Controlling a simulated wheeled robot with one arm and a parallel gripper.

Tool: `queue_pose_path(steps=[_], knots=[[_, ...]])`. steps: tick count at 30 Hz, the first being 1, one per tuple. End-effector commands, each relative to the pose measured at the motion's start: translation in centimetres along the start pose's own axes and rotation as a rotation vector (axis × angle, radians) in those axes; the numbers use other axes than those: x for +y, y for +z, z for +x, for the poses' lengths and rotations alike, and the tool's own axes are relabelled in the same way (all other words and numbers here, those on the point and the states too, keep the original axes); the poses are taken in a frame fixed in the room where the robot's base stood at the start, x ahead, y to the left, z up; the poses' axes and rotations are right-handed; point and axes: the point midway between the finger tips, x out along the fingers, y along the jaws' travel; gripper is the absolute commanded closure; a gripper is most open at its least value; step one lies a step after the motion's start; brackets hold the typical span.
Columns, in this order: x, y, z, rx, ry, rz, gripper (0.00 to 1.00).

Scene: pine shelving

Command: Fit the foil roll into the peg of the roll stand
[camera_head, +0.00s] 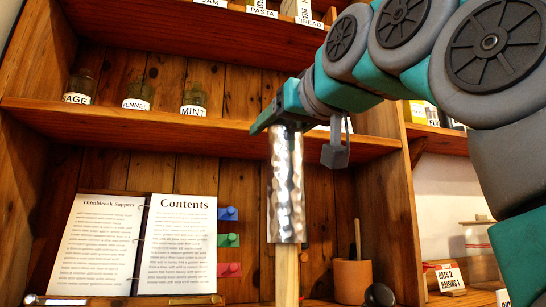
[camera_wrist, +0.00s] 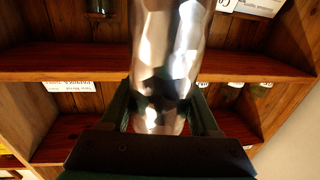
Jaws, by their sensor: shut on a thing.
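The foil roll (camera_head: 286,188) is a shiny, crinkled silver cylinder, held upright in the middle of the head view. My gripper (camera_head: 284,124) is shut on its upper end. In the wrist view the roll (camera_wrist: 168,55) stands between the two dark fingers of my gripper (camera_wrist: 162,108). A pale wooden peg (camera_head: 287,277) of the roll stand rises straight under the roll's lower end. The peg's top is hidden, and I cannot tell whether it is inside the roll or behind it. The stand's base is out of view.
An open recipe binder (camera_head: 107,243) with coloured tabs (camera_head: 229,240) stands at the left. A brown pot (camera_head: 352,278) with a stick is right of the peg. Spice jars (camera_head: 194,99) line the shelf (camera_head: 180,129) behind my gripper.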

Motion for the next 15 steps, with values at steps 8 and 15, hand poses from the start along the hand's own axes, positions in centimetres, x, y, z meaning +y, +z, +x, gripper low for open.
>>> queue_pose_path(steps=[8,15], knots=[[0.0,0.7,0.0,0.001,0.0,0.0,1.0],[0.0,1.2,0.0,0.001,0.0,0.0,1.0]])
